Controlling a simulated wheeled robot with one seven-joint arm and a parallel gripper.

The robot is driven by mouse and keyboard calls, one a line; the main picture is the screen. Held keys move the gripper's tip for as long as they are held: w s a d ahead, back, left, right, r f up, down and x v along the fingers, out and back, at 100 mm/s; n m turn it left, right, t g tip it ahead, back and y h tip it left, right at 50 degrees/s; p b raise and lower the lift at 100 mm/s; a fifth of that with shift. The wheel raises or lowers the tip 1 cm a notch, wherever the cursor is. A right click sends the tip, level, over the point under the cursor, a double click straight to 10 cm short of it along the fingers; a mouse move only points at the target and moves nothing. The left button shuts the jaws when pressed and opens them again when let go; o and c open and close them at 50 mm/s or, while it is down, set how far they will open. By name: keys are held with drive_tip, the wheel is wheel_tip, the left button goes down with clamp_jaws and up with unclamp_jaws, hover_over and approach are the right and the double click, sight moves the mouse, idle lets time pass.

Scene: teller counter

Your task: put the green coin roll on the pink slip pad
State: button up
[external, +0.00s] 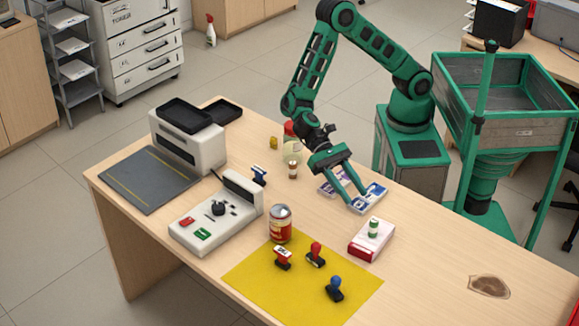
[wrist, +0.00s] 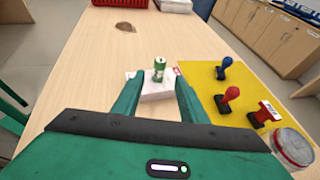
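The green coin roll (external: 373,227), green with a pale band, stands upright on a white-topped block with red sides (external: 362,249). In the wrist view the roll (wrist: 159,69) stands ahead of my fingertips, on the white block (wrist: 155,90). My gripper (external: 355,196) is open and empty, its fingers apart over the printed pads, behind the roll. In the wrist view my gripper (wrist: 157,92) shows both fingers spread. A blue-and-white pad (external: 370,196) and a pad with purplish print (external: 333,187) lie below it, partly hidden. No pad is plainly pink; I cannot tell which is the slip pad.
A soda can (external: 280,224) stands by the yellow mat (external: 247,276), which holds several stamps. A brown-and-white roll (external: 293,170) stands left of my gripper. A white device (external: 215,222) is farther left. The counter's right side is mostly clear around a dark patch (external: 489,286).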

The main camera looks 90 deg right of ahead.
drive_tip(key=w+d+r+n+t+h, duration=0.1)
drive_tip(key=w+d+n+t+h, duration=0.15)
drive_tip(key=d, duration=0.95)
drive_tip(key=w+d+r+n+t+h, duration=0.1)
drive_tip(key=w+d+t+h, duration=0.15)
drive_tip(key=d, duration=0.95)
drive_tip(key=w+d+r+n+t+h, duration=0.1)
drive_tip(key=w+d+r+t+h, duration=0.15)
drive_tip(key=d, duration=1.05)
drive_tip(key=s+d+r+h, duration=0.2)
drive_tip(key=s+d, duration=0.2)
drive_tip(key=d, duration=0.4)
drive_tip(key=s+d+r+h, duration=0.1)
drive_tip(key=s+d, duration=0.4)
drive_tip(key=d, duration=0.4)
drive_tip(key=s+d+r, duration=0.1)
drive_tip(key=s+d, duration=0.2)
drive_tip(key=s, duration=0.3)
drive_tip(key=s+d+n, duration=0.1)
drive_tip(key=s+d, duration=0.3)
drive_tip(key=s, duration=0.3)
drive_tip(key=shift+s+d+r+g+h, duration=0.2)
drive_tip(key=shift+d+r+g+h, duration=0.05)
drive_tip(key=shift+r+g+h, duration=0.2)
drive_tip(key=shift+w+f, duration=0.1)
drive_tip(key=shift+w, duration=0.05)
